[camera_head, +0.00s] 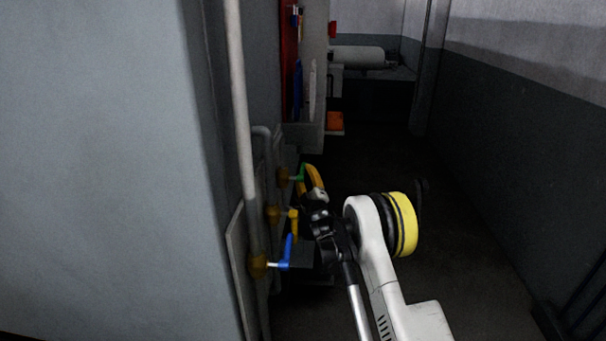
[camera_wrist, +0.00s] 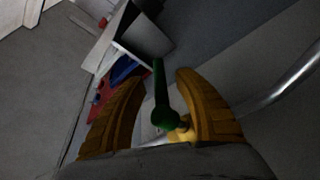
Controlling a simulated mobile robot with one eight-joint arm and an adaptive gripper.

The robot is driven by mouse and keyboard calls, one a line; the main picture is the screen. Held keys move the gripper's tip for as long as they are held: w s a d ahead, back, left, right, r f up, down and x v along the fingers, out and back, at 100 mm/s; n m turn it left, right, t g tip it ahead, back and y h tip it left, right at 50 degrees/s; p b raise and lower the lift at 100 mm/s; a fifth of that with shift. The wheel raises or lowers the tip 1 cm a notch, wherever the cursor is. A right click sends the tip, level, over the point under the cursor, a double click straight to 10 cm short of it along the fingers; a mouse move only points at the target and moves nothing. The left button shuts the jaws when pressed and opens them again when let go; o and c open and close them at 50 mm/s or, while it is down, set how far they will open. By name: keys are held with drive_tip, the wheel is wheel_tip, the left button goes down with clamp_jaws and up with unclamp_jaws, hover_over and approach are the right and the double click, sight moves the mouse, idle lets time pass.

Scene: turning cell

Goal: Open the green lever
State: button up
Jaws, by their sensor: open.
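The green lever (camera_wrist: 160,94) is in the wrist view, between the two yellow-brown fingers of my gripper (camera_wrist: 150,100). The fingers stand apart, with visible space on both sides of the lever. The lever's lower end meets a yellow valve body (camera_wrist: 182,134), partly hidden behind the gripper. In the head view the green lever (camera_head: 299,175) shows as a small piece on the farthest valve, beside the yellow finger of my gripper (camera_head: 312,180). I cannot tell whether a finger touches the lever.
A yellow lever (camera_head: 293,222) and a blue lever (camera_head: 287,252) sit on nearer valves along the same wall. A pale vertical pipe (camera_head: 240,110) runs beside them. The dark floor (camera_head: 460,230) to the right is clear. An orange box (camera_head: 335,121) lies farther back.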

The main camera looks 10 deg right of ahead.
drive_tip(key=shift+x, duration=1.45)
clamp_jaws()
